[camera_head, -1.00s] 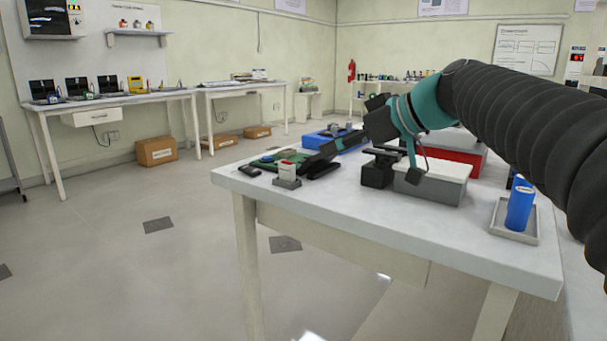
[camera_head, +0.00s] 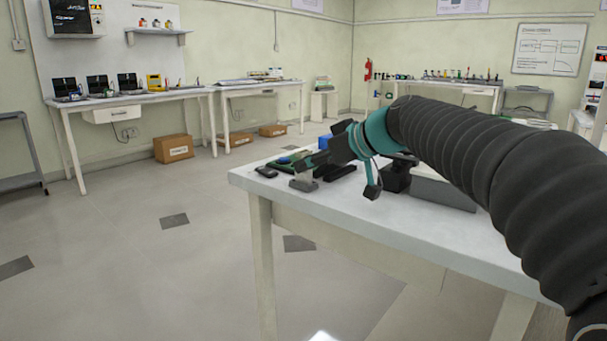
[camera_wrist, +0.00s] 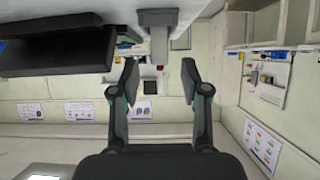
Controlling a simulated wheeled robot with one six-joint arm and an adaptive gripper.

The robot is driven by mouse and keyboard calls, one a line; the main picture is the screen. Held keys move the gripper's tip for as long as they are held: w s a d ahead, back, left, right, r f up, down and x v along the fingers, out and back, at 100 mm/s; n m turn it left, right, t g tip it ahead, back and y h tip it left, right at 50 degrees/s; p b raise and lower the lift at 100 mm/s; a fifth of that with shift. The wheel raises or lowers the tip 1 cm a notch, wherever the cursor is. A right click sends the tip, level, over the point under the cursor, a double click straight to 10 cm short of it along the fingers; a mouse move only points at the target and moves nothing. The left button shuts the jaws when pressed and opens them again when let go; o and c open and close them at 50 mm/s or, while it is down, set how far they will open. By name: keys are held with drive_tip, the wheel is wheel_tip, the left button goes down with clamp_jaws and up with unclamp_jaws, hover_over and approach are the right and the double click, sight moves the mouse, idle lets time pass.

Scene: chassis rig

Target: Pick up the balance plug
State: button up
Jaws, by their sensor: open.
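A small pale block, which looks like the balance plug (camera_wrist: 158,45), sits on a grey stand (camera_wrist: 158,18) in the wrist view, where the picture is upside down with the tabletop along the top. My gripper (camera_wrist: 160,68) is open, its two fingers on either side of the line to the block, with nothing between them. In the head view the grey stand (camera_head: 303,185) is near the table's left front edge. Contact cannot be told.
The white table (camera_head: 400,225) carries a dark device (camera_head: 397,177) and a grey box (camera_head: 445,193) right of my gripper, partly behind my arm. A small black object (camera_head: 266,171) lies left of the stand. A large dark shape (camera_wrist: 70,60) is close on the wrist view's left.

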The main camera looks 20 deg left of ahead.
drive_tip(key=x, duration=0.2)
drive_tip(key=shift+w+a+f, duration=0.1)
drive_tip(key=shift+a, duration=0.3)
clamp_jaws()
